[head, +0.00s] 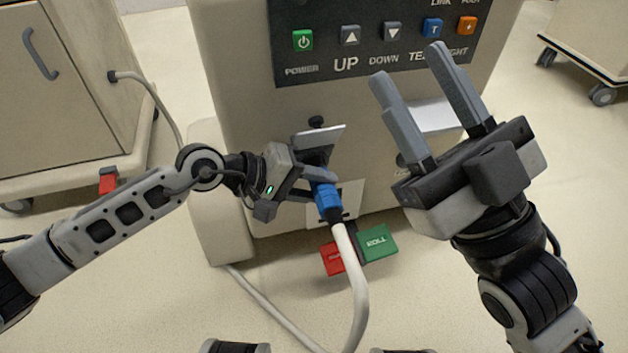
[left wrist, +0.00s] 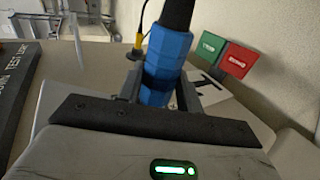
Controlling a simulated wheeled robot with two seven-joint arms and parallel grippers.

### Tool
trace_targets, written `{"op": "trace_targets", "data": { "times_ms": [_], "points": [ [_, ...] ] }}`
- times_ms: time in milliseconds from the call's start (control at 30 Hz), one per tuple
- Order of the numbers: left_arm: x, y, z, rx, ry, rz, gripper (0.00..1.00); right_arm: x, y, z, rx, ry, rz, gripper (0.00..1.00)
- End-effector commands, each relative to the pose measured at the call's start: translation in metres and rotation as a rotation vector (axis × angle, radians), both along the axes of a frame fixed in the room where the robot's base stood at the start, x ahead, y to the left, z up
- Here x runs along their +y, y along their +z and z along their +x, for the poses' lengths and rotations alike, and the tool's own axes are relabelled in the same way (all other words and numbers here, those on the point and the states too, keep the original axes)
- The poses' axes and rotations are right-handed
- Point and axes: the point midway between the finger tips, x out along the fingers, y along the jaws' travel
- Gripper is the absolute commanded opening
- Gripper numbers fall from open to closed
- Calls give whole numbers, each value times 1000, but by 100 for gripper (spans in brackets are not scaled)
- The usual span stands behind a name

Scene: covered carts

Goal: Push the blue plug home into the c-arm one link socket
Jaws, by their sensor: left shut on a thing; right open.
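The blue plug (head: 326,197) is on the end of a thick pale cable (head: 352,280), at the lower front of the beige c-arm cart (head: 235,110). My left gripper (head: 318,190) is shut on the plug, which also shows between its fingers in the left wrist view (left wrist: 166,62). The plug is at a white socket plate (head: 347,195). The socket opening is hidden, so I cannot tell how deep the plug sits. A grey flap (head: 318,138) stands raised above it. My right gripper (head: 405,72) is open and empty, in front of the cart's right side.
A control panel (head: 390,45) with several buttons is above. Red (head: 332,259) and green (head: 377,244) pedals are below the plug. Another cart (head: 60,90) stands left, and one (head: 590,45) stands back right. Floor at lower right is clear.

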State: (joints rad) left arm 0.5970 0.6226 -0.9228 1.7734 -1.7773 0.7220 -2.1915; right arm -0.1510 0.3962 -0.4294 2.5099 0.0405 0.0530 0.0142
Motion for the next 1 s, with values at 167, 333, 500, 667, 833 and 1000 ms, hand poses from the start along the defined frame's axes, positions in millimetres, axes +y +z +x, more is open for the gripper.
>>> {"op": "trace_targets", "data": {
  "times_ms": [167, 333, 500, 667, 833, 1000],
  "points": [
    [-2, 1, -8, -1, -2, -1, 7, 0, 5, 0, -1, 0, 0, 41],
    [-4, 1, -11, -2, -1, 0, 7, 0, 6, 0, -2, 0, 1, 41],
    [-4, 1, -11, -2, -1, 0, 7, 0, 6, 0, -2, 0, 1, 41],
    [-4, 1, -11, -1, -2, -1, 7, 0, 6, 0, -2, 0, 1, 41],
    [-4, 1, -11, -2, -2, -2, 7, 0, 5, 0, -2, 0, 1, 41],
    [-4, 0, -11, -3, -2, -1, 7, 0, 1, 0, -2, 0, 1, 41]
  ]
}}
